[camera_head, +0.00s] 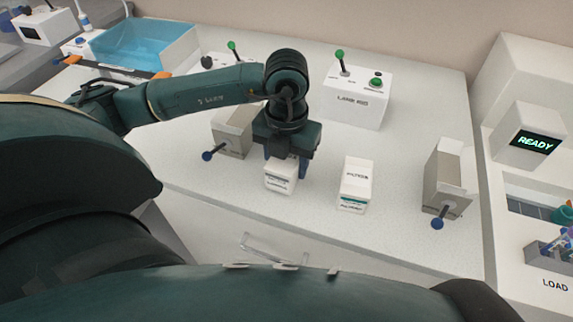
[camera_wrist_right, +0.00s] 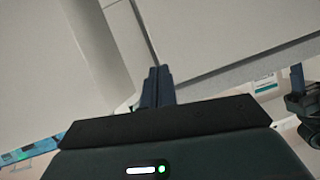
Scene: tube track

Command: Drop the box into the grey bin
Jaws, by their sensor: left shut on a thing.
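My left gripper (camera_head: 290,162) is shut on a small white box (camera_head: 280,178) with a printed label, over the front part of the white counter. The gripper hides the box's upper part. A second white box (camera_head: 355,184) with a teal label stands on the counter to the right, apart from the gripper. My right gripper (camera_wrist_right: 157,86) shows in the right wrist view with its fingers together and nothing visible between them. No thing in view can be told for sure as the grey bin.
Grey-beige holders with blue-knobbed levers stand left (camera_head: 234,132) and right (camera_head: 448,178). A white control box (camera_head: 356,100) with a green button and a green-knobbed lever stands behind. A clear blue tub (camera_head: 145,45) is at the back left. A READY display (camera_head: 533,142) is at the right.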

